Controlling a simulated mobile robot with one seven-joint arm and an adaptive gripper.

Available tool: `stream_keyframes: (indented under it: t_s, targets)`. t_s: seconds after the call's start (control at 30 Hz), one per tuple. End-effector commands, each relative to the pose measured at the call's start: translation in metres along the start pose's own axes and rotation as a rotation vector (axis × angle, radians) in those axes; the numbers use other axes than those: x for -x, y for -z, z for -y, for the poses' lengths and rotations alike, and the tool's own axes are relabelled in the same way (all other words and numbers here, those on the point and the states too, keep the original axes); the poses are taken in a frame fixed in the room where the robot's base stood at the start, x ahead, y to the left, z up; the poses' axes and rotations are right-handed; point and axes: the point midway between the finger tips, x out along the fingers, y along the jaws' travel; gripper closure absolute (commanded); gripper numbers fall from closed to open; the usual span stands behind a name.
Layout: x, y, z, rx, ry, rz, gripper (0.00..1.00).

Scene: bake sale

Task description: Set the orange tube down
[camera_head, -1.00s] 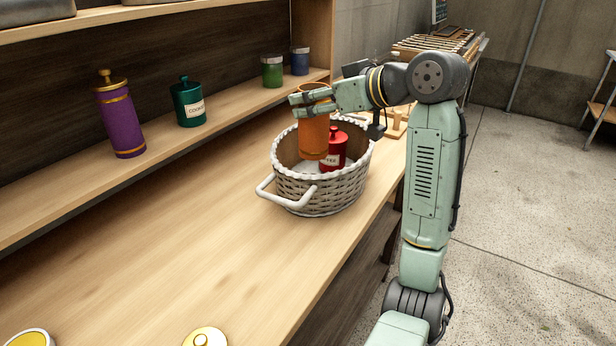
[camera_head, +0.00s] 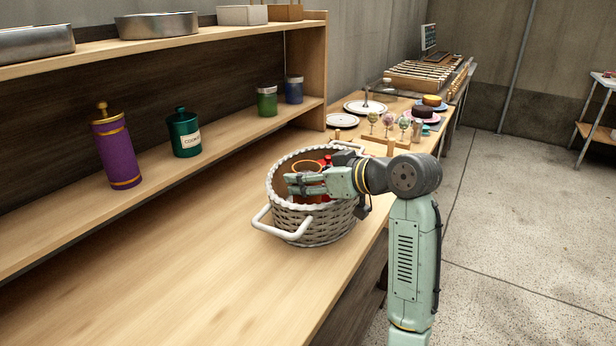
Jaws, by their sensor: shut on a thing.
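The orange tube (camera_head: 309,164) is inside the white wicker basket (camera_head: 322,226), upright as far as I can see. Its open rim shows above my gripper; its lower part is hidden by my gripper and the basket wall. My gripper (camera_head: 300,184) is shut on the tube, at about the height of the basket's scalloped rim. A red canister (camera_head: 327,160) stands in the basket behind the tube, mostly hidden. I cannot see whether the tube's base touches the basket floor.
A purple canister (camera_head: 117,152), a teal canister (camera_head: 185,135), a green jar (camera_head: 267,101) and a blue jar (camera_head: 294,90) stand on the shelf at left. The counter (camera_head: 190,265) in front of the basket is clear. Plates and cakes sit on a table behind.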

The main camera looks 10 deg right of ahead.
Motion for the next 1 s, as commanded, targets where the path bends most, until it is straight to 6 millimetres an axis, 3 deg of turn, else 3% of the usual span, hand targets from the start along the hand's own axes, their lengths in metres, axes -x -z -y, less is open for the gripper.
stream_keyframes:
  t_s: [0.2, 0.23, 0.5, 0.87, 1.0]
  targets:
    - [-0.002, -0.004, 0.000, 0.000, 0.001, -0.001, 0.92]
    - [-0.002, -0.004, 0.000, 0.000, 0.001, 0.000, 0.51]
    - [-0.001, -0.003, 0.000, 0.000, 0.001, 0.000, 0.33]
    - [0.000, 0.000, 0.000, 0.000, 0.000, 0.000, 0.32]
    - [0.014, -0.001, -0.001, -0.001, -0.002, -0.003, 0.32]
